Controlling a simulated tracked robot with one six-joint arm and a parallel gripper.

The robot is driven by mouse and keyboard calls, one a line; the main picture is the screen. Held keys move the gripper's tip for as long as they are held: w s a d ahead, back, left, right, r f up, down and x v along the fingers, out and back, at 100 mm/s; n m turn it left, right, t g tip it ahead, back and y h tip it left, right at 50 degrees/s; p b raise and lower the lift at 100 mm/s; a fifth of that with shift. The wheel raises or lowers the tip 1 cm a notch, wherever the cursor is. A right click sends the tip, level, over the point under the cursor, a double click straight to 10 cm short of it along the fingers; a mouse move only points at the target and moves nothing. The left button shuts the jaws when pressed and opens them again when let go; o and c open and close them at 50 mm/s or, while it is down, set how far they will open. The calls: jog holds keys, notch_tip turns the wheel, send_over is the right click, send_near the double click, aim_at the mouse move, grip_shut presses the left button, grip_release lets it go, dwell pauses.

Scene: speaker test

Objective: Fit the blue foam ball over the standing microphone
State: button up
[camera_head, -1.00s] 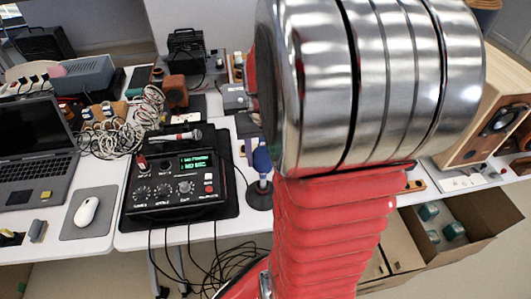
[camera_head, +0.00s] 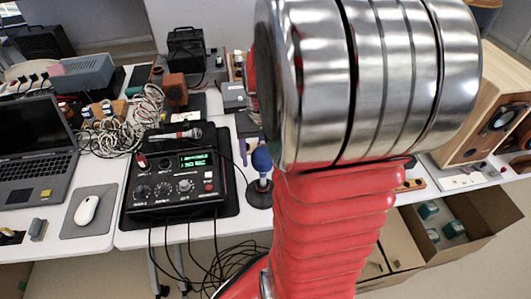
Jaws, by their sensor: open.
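The blue foam ball (camera_head: 261,159) shows as a rounded blue head at the top of the standing microphone. The microphone's short stem (camera_head: 262,183) stands upright below it on a round dark base (camera_head: 259,197), to the right of the mixer. From this angle the ball looks seated over the microphone's head, but its far side and how deep it sits cannot be seen. My red arm with its large silver joint fills the middle right, close to the ball's right side in the picture. My gripper is hidden behind the arm.
A black recorder-mixer (camera_head: 180,182) with cables stands left of the microphone, with a red-and-silver handheld microphone (camera_head: 176,135) behind it. A laptop (camera_head: 35,155) and a mouse (camera_head: 87,210) are farther left. A wooden speaker (camera_head: 490,120) and open cardboard boxes (camera_head: 480,246) are at right.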

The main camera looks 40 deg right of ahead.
aim_at(262, 151)
jog(key=shift+r, duration=0.55)
notch_tip(262, 151, up, 13)
jog(key=shift+f, duration=0.2)
dwell(0.5)
